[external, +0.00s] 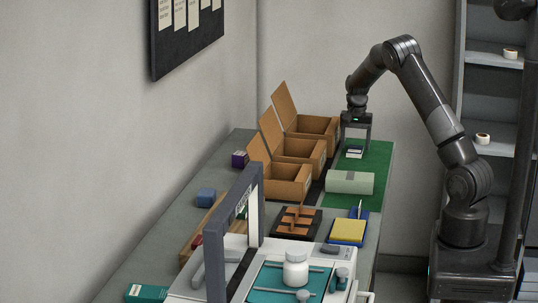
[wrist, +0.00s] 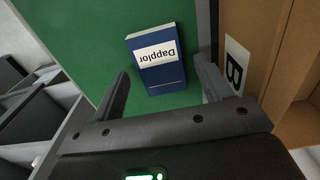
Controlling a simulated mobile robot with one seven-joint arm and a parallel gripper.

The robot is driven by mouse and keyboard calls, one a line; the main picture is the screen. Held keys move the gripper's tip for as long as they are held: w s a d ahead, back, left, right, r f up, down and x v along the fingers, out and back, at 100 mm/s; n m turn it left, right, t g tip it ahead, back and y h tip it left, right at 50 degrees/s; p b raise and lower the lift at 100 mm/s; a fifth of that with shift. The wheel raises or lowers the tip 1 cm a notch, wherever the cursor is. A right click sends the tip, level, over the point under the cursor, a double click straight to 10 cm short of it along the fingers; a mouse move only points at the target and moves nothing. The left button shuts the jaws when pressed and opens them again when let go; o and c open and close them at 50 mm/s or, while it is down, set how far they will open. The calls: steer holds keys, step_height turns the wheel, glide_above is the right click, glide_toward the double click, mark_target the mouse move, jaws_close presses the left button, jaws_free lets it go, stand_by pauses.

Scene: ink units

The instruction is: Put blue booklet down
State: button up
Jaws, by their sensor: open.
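The blue booklet (wrist: 158,80), with a white label reading "Dapplor", lies flat on the green mat (wrist: 70,45) in the wrist view. In the external view the booklet (external: 354,154) shows small on the green mat (external: 378,160), below my gripper (external: 356,143). My gripper also shows in the wrist view (wrist: 162,74); its fingers are wide apart, one on each side of the booklet. I see gaps between the booklet and both fingers, so it is not gripped.
A cardboard box marked B (wrist: 258,50) stands close beside my right finger in the wrist view. Several open-lidded boxes (external: 290,181) line the mat's left side. A pale green roll or case (external: 350,183) lies in front of the booklet. Grey shelves (external: 490,75) stand behind my arm.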

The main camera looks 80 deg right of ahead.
mark_target(355, 149)
step_height(355, 149, up, 10)
steer(key=w+a+r+n+t, duration=0.1)
steer(key=a+r+n, duration=0.1)
steer(key=a+r, duration=0.4)
steer(key=w+a+r+n+t, duration=0.1)
steer(key=w+a+r+n, duration=0.15)
steer(key=a, duration=0.65)
steer(key=s+a+r+n+t, duration=0.1)
steer(key=s+a+r+n, duration=0.15)
steer(key=a, duration=0.45)
steer(key=s+a+r+n, duration=0.1)
steer(key=a+r+n, duration=0.15)
steer(key=a, duration=0.55)
steer(key=s+a+n+t, duration=0.1)
steer(key=s+a+n, duration=0.3)
steer(key=s+a, duration=0.3)
steer(key=s+a+f+n+t, duration=0.1)
steer(key=s+a+n, duration=0.3)
steer(key=s+a, duration=0.4)
steer(key=a, duration=0.5)
steer(key=shift+t, duration=0.3)
